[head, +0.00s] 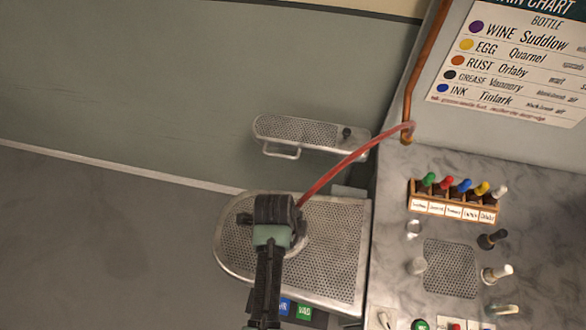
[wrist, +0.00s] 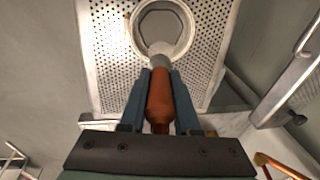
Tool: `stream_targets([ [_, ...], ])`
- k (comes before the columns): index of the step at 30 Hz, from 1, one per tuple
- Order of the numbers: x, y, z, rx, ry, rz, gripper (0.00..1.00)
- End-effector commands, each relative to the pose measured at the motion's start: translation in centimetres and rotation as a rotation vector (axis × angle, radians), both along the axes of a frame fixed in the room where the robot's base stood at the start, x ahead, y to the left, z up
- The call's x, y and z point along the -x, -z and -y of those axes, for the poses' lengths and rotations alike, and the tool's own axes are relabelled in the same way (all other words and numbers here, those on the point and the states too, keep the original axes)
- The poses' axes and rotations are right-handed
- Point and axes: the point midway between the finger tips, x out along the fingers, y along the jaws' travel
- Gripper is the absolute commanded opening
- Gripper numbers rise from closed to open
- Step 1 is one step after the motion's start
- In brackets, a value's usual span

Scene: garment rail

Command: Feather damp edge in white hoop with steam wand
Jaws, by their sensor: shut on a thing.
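The steam wand (wrist: 160,100) has an orange-brown body and a pale tip. My gripper (wrist: 160,78) is shut on it, with a blue finger on each side in the wrist view. The wand points at the white hoop (wrist: 187,40), which lies on the perforated board (wrist: 208,45). The tip overlaps the hoop's near rim; I cannot tell whether it touches. Grey shows inside the hoop, but no damp edge can be made out. In the head view my gripper (head: 275,212) hides the wand and most of the hoop (head: 300,242).
A red hose (head: 350,160) runs from a copper pipe (head: 408,110) to my gripper. A smaller perforated shelf (head: 300,132) is behind the board. A marble counter (head: 390,200) on the right holds a rack of coloured bottles (head: 455,205) and several loose tools. A wall chart (head: 515,60) hangs above.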

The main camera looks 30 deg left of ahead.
Motion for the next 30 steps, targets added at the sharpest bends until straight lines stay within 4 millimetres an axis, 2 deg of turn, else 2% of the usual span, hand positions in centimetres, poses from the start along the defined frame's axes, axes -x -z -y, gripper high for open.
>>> stream_targets([
  [22, -0.12, 0.06, -0.04, 0.000, 0.001, 0.001, 0.00],
  [30, -0.99, 0.22, -0.64, -0.001, 0.000, 0.002, 0.00],
])
